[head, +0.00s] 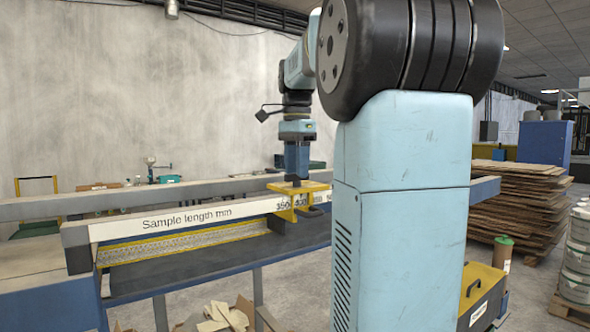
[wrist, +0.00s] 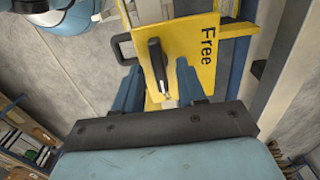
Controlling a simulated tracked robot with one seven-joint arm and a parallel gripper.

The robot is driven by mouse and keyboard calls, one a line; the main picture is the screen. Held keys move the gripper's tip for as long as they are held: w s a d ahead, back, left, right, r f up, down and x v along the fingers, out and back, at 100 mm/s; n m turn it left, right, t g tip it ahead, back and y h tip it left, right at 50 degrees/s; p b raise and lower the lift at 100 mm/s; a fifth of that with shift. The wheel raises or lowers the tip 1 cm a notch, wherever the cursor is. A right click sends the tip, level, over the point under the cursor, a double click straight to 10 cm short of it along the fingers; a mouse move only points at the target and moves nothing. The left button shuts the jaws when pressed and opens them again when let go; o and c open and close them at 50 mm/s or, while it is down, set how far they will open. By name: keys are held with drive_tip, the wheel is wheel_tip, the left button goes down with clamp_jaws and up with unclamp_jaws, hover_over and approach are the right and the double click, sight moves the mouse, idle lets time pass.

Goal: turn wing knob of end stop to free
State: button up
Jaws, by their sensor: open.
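The yellow end stop (head: 312,190) sits on the rail marked "Sample length mm" in the head view. Its yellow plate (wrist: 190,62) fills the upper middle of the wrist view, with "Free" printed at its right. The black wing knob (wrist: 156,60) lies lengthwise up and down the wrist picture, left of that word. My gripper (wrist: 159,68) is open, one blue finger on each side of the knob. Contact between fingers and knob cannot be told. In the head view my gripper (head: 297,178) points down over the end stop; the knob is hidden there.
A black handle (wrist: 122,48) juts from the plate's left edge. The scale rail (head: 190,219) runs along the bench, with a yellow-edged strip (head: 185,244) below it. Stacked boards (head: 515,205) and a yellow-topped box (head: 482,292) stand to the right. The space above the rail's left part is clear.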

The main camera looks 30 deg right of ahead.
drive_tip(key=shift+f, duration=0.5)
clamp_jaws()
drive_tip(key=shift+a, duration=0.15)
